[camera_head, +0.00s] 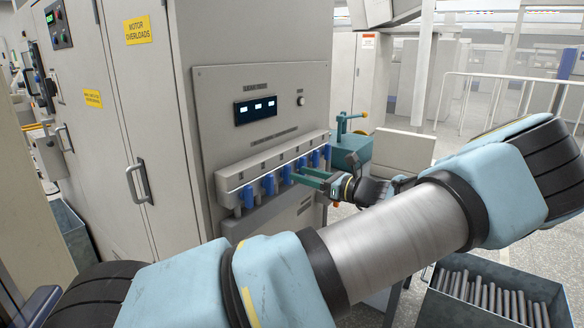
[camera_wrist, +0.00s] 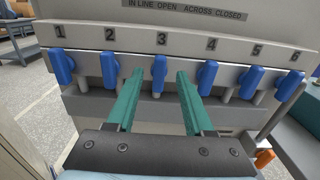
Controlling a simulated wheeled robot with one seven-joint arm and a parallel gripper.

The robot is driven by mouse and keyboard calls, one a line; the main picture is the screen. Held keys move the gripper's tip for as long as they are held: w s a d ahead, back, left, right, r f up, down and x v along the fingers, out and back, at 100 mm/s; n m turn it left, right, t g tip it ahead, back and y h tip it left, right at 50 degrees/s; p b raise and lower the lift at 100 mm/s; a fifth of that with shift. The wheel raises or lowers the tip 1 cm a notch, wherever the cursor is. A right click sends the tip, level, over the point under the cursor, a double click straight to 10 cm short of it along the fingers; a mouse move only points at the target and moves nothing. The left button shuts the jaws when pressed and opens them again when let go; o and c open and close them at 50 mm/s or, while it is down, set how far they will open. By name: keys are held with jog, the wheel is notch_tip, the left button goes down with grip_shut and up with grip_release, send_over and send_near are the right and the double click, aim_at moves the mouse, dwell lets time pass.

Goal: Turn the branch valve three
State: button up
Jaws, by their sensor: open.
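Branch valve three is a blue lever (camera_wrist: 160,75) under the printed 3 on a grey manifold (camera_wrist: 84,58) in the wrist view. It points straight down, in line with the pipe stub below it. It also shows in the head view (camera_head: 287,175). My gripper (camera_wrist: 160,74) has two green fingers, open, one to each side of lever three, with a gap on both sides; no contact shows. In the head view my gripper (camera_head: 297,176) is at the front of the manifold. How deep the fingers reach around the lever is hard to tell.
Blue levers two (camera_wrist: 110,70) and four (camera_wrist: 208,76) hang close outside my fingers. More levers stand at both ends. A sign (camera_wrist: 185,8) reads "IN LINE OPEN ACROSS CLOSED". A teal machine (camera_head: 350,150) stands right of the manifold; a bin of rods (camera_head: 475,315) is at lower right.

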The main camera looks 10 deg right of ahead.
aim_at(290, 171)
jog(key=shift+p+x, duration=0.45)
jog(key=shift+x, duration=1.5)
jog(key=shift+a, duration=0.1)
jog(key=shift+c, duration=0.3)
grip_shut()
